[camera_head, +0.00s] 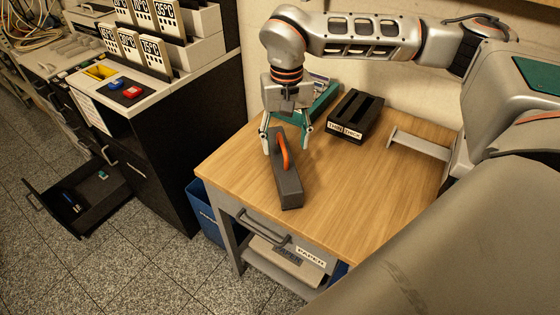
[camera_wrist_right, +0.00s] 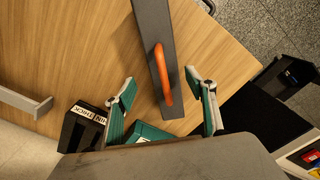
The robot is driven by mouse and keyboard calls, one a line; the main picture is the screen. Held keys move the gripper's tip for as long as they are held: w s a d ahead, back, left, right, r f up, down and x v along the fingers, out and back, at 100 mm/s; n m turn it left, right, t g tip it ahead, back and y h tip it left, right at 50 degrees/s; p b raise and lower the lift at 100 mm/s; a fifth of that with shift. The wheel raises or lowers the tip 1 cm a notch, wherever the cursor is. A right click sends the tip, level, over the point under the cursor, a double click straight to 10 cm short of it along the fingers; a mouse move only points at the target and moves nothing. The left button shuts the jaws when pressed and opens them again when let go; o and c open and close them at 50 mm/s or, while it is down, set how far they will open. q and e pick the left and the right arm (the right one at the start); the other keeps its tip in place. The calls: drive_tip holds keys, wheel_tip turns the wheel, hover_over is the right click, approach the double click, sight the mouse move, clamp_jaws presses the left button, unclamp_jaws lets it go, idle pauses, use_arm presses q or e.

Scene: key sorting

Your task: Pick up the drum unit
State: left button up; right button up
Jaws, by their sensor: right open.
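The drum unit (camera_head: 286,175) is a long dark grey bar with an orange handle (camera_head: 284,148) on top. It lies on the wooden table near the left edge. My right gripper (camera_head: 289,140) is above its far end, with one finger on each side. In the right wrist view the open fingers (camera_wrist_right: 160,87) stand on both sides of the drum unit (camera_wrist_right: 152,40), apart from the orange handle (camera_wrist_right: 163,75). Nothing is held. My left gripper is not in view.
A black two-slot holder (camera_head: 356,116) with white labels stands at the back of the wooden table (camera_head: 350,195). A teal item (camera_head: 323,103) lies behind my gripper. A metal bracket (camera_head: 415,144) is at the right. A dark cabinet with an open drawer (camera_head: 75,200) stands left.

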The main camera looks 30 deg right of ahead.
sight(282, 161)
drive_tip(key=f, duration=0.4)
drive_tip(key=f+b, duration=0.1)
drive_tip(key=f, duration=0.2)
drive_tip(key=shift+w+a+f, duration=0.1)
drive_tip(key=shift+w+a, duration=0.05)
drive_tip(key=shift+a, duration=0.15)
drive_tip(key=c, duration=1.6)
